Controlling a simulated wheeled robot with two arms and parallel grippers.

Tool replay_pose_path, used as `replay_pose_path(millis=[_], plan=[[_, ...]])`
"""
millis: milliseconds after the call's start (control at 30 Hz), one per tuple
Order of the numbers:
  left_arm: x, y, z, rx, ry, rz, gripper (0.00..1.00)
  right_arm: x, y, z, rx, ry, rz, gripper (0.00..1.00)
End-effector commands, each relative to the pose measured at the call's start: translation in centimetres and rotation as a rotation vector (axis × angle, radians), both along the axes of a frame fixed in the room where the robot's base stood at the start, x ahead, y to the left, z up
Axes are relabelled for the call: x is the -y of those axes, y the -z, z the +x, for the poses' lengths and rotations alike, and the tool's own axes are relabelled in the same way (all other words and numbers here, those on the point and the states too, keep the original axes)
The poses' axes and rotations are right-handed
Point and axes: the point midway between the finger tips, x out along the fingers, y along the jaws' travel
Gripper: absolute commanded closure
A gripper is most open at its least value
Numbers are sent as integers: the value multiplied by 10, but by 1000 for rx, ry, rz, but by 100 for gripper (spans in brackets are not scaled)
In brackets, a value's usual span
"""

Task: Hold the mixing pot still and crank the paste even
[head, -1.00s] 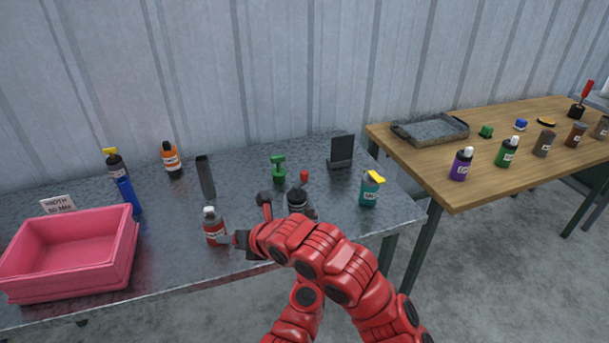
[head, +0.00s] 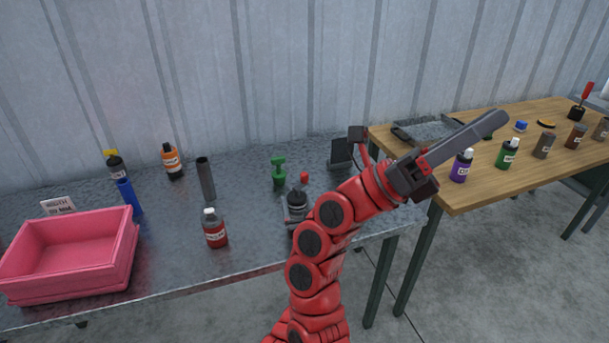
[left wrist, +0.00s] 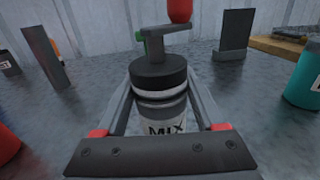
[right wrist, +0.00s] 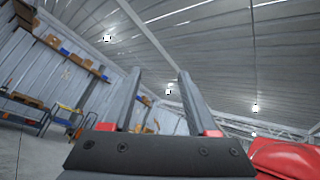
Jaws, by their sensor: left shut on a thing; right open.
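The mixing pot (left wrist: 160,115) stands upright on the grey metal table, with a black lid, a crank arm (left wrist: 165,33) and a red knob (left wrist: 180,10). Its label reads MIX. In the head view the pot (head: 299,201) is partly hidden by my red arm, and the knob (head: 304,177) shows above it. My left gripper (left wrist: 160,95) is shut on the pot's body, one finger on each side. My right gripper (head: 492,121) is open and empty, raised up and right, away from the pot. The right wrist view shows its two fingers (right wrist: 157,95) apart. The paste inside is hidden.
A red-labelled bottle (head: 215,228), a dark upright tube (head: 205,180), a green object (head: 279,171) and a black stand (head: 340,152) surround the pot. A teal container (left wrist: 304,75) stands right of it. A pink bin (head: 75,245) sits left. A wooden table (head: 480,195) holds several bottles.

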Motion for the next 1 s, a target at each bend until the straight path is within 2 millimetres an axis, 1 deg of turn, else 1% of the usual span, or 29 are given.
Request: replay_pose_path(millis=[33, 67, 100, 167, 200, 267, 300, 367, 400, 467, 500, 600, 700, 800, 833, 933, 1000], plan=[[0, 1, 0, -1, 0, 0, 92, 19, 17, 33, -65, -93, 96, 41], [0, 1, 0, -1, 1, 0, 92, 27, 29, 54, -107, -157, 156, 41], [0, 1, 0, -1, 1, 0, 92, 34, 46, 82, -160, -245, 231, 41], [0, 1, 0, -1, 1, 0, 92, 37, 75, 122, -231, -380, 343, 41], [0, 1, 0, -1, 1, 0, 92, 34, 96, 146, -271, -473, 418, 41], [0, 1, 0, -1, 1, 0, 92, 24, 130, 178, -326, -611, 532, 41], [0, 1, 0, -1, 1, 0, 92, 12, 154, 197, -358, -705, 612, 41], [0, 1, 0, -1, 1, 0, 92, -11, 188, 221, -398, -848, 731, 41], [0, 1, 0, -1, 1, 0, 92, -30, 209, 233, -418, -942, 809, 41], [0, 1, 0, -1, 1, 0, 92, -61, 234, 248, -439, -1078, 920, 41], [0, 1, 0, -1, 1, 0, 92, -82, 248, 254, -447, -1162, 988, 41], [0, 1, 0, -1, 1, 0, 92, -130, 270, 262, -450, -1345, 1137, 41], [0, 1, 0, -1, 0, 0, 92, -166, 284, 261, -436, -1472, 1259, 41], [0, 1, 0, -1, 0, 0, 92, -187, 291, 258, -417, -1547, 1342, 41], [0, 1, 0, -1, 0, 0, 92, -191, 292, 258, -413, -1561, 1357, 41], [0, 1, 0, -1, 0, 0, 92, -198, 294, 261, -409, -1584, 1377, 41], [0, 1, 0, -1, 0, 0, 92, -199, 296, 267, -409, -1586, 1377, 41]])
